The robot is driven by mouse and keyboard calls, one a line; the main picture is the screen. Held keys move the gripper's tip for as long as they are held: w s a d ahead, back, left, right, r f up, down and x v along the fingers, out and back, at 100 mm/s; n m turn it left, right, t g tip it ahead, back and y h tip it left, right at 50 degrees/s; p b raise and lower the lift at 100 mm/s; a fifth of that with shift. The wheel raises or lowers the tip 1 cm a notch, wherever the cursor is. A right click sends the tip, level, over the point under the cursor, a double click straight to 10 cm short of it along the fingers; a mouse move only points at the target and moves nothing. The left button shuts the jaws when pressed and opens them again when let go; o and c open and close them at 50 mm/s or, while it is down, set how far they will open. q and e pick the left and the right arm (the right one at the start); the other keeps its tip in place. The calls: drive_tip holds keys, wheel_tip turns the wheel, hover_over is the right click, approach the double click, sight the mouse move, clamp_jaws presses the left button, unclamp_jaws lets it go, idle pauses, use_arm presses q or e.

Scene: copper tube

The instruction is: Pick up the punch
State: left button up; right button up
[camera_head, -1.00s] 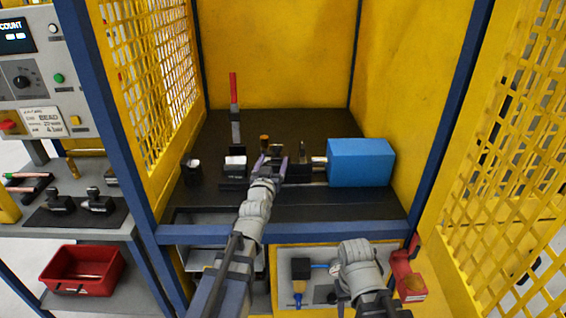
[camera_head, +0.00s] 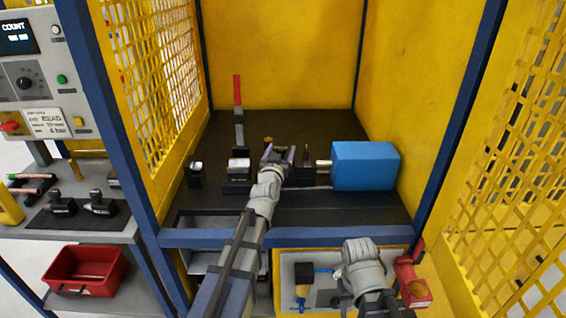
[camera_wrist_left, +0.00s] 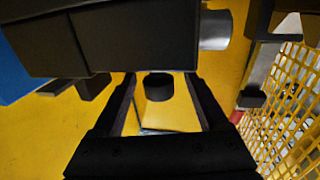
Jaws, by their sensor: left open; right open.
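My left gripper (camera_head: 278,154) is open over the black machine bed in the head view, left of the blue box. In the left wrist view its two dark fingers (camera_wrist_left: 164,80) stand apart. A short dark round piece (camera_wrist_left: 158,87) shows in the gap between them; it may be the punch, but I cannot tell for sure. I cannot tell whether the fingers touch it. In the head view, a small brass-topped part (camera_head: 268,141) and a slim dark upright part (camera_head: 306,153) stand close to the gripper. My right arm shows low in front, but its fingers are hidden.
A blue box (camera_head: 365,166) stands right of the left gripper. A red-topped post (camera_head: 238,105) and a dark block (camera_head: 195,174) stand on the left. Yellow walls (camera_head: 285,60) enclose the bed. In the wrist view a large black block (camera_wrist_left: 110,38) is very close.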

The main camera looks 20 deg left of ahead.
use_arm(q)
clamp_jaws()
idle(0.4)
idle(0.9)
